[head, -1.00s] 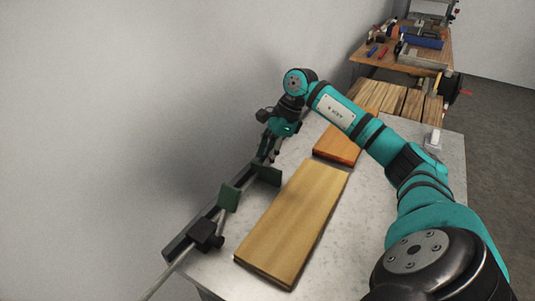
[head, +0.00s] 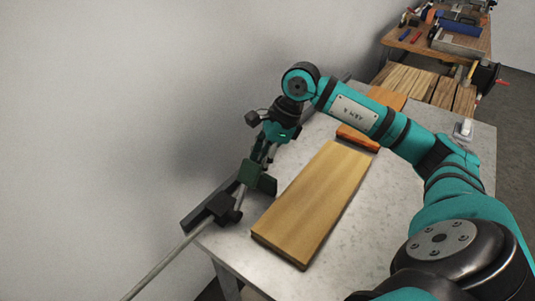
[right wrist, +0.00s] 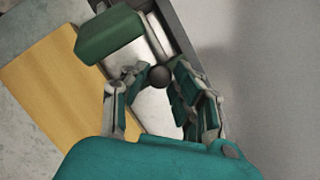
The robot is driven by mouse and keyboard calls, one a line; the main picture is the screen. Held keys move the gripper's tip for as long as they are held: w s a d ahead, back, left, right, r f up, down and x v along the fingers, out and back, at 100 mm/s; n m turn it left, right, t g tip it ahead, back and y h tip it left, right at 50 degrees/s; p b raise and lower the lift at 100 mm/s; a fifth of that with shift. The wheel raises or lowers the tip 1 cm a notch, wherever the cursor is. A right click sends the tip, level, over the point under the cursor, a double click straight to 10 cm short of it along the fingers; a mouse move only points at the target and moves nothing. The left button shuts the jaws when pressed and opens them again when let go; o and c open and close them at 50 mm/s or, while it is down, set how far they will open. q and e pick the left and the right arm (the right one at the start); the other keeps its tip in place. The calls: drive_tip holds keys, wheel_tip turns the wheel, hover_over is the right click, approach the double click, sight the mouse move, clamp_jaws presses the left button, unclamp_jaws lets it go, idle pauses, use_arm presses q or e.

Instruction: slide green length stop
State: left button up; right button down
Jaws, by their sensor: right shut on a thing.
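Two dark green plates stand close together over the rail along the table's wall-side edge in the head view. The nearer-right one, taken as the green length stop (head: 268,185), overlaps the other green plate (head: 250,173). My right gripper (head: 264,155) reaches down at the rail just behind them. In the right wrist view a green block (right wrist: 110,37) lies ahead of the fingers, and a dark round knob (right wrist: 159,76) sits between them. The right gripper is shut on this knob; how it joins the stop is partly hidden. My left gripper is not in view.
A yellow wooden board (head: 313,205) lies on the grey table (head: 355,235) beside the rail. An orange board (head: 357,138) lies behind it. A black block (head: 229,210) sits at the rail's near end with a long thin rod (head: 165,262). The wall is close at left.

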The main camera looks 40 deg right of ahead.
drive_tip(key=shift+a, duration=0.2)
drive_tip(key=c, duration=1.1)
unclamp_jaws()
drive_tip(key=shift+s+a, duration=0.1)
drive_tip(key=shift+o, duration=0.2)
drive_tip(key=shift+d+r, duration=0.2)
drive_tip(key=v, duration=1.1)
drive_tip(key=shift+r, duration=0.25)
